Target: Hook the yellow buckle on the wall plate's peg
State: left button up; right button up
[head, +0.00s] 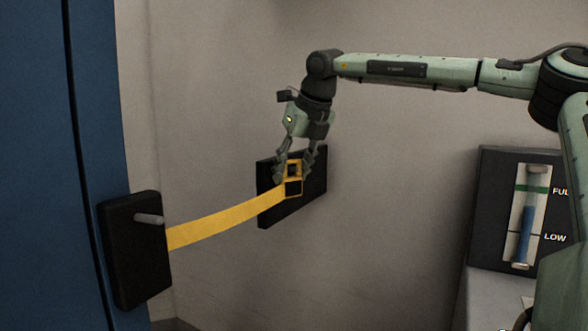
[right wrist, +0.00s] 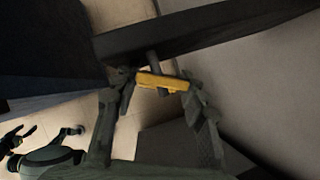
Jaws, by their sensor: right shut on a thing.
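The yellow buckle (head: 284,189) is a rectangular frame at the end of a yellow strap (head: 222,222). My right gripper (head: 293,173) is shut on it, with a finger on each side, in front of the black wall plate (head: 311,187). In the right wrist view the buckle (right wrist: 150,79) lies between my right gripper's fingertips (right wrist: 160,82). A grey peg (right wrist: 152,58) reaches from the dark plate (right wrist: 205,30) to the buckle. I cannot tell whether the peg passes through its opening.
The strap runs left to a second black plate (head: 128,265) with its own grey peg (head: 149,219), on a blue panel (head: 30,180). A level gauge (head: 500,250) marked FULL and LOW stands at right. The bare wall (head: 390,200) between it and the wall plate is clear.

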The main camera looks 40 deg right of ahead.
jog(key=shift+a+f, duration=0.15)
jog(key=shift+f, duration=0.05)
jog(key=o, duration=1.2)
jog(key=shift+w+a+f, duration=0.1)
jog(key=shift+w, duration=0.35)
jog(key=shift+o, duration=0.2)
jog(key=shift+s+r, duration=0.1)
jog(key=shift+r, duration=0.1)
jog(key=v, duration=1.1)
jog(key=shift+s+r, duration=0.25)
